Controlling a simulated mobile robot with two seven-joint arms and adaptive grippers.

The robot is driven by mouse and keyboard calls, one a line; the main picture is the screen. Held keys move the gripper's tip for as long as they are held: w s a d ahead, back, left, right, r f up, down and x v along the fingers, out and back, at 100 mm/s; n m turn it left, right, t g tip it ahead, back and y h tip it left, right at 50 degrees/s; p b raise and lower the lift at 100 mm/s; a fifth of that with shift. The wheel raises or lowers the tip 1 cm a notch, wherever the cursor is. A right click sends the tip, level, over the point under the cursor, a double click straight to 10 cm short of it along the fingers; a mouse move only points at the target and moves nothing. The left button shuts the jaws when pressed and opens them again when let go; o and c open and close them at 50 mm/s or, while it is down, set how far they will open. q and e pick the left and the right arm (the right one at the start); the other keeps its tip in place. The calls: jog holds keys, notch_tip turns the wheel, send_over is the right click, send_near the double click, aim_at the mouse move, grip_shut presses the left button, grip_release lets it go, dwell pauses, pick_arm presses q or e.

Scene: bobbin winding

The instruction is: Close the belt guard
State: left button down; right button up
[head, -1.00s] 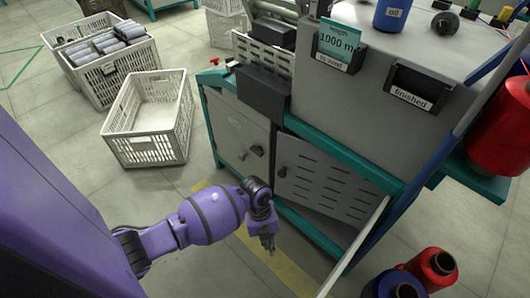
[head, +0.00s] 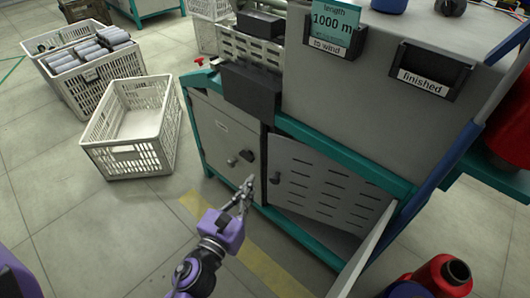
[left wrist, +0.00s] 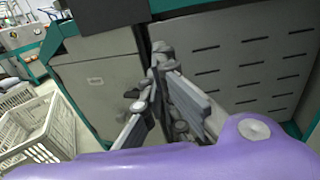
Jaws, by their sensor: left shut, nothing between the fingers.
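The belt guard appears to be the grey slotted door (head: 325,180) on the machine's front; it also shows at the right of the left wrist view (left wrist: 250,65). A dark gap shows under its lower edge, and it looks ajar. Its dark handle (head: 275,178) is near its left edge. My left gripper (head: 246,187) is shut and empty, in front of the plain left door (head: 222,135), just left of the guard's handle. In the left wrist view its fingertips (left wrist: 158,58) overlap the seam between the doors. Contact cannot be told. My right gripper is out of view.
A pale narrow panel (head: 365,255) juts toward me at the guard's right. An empty white crate (head: 130,130) is on the floor at left. The floor before the left door is clear.

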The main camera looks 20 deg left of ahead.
aim_at(272, 145)
pick_arm(q)
jog(key=w, duration=1.3)
jog(key=shift+w+d, duration=0.2)
jog(key=shift+w, duration=0.05)
jog(key=shift+w, duration=0.15)
jog(key=w+m+h, duration=0.1)
jog(key=w+h, duration=0.1)
jog(key=w, duration=0.2)
jog(key=shift+w, duration=0.3)
jog(key=w+d+m+g+h+b, duration=0.1)
jog(key=w+m+h+b, duration=0.1)
jog(key=w, duration=0.6)
jog(key=shift+d+r+m+h+b, duration=0.15)
jog(key=shift+m+h+b, duration=0.35)
jog(key=shift+h, duration=0.4)
jog(key=shift+r, duration=0.1)
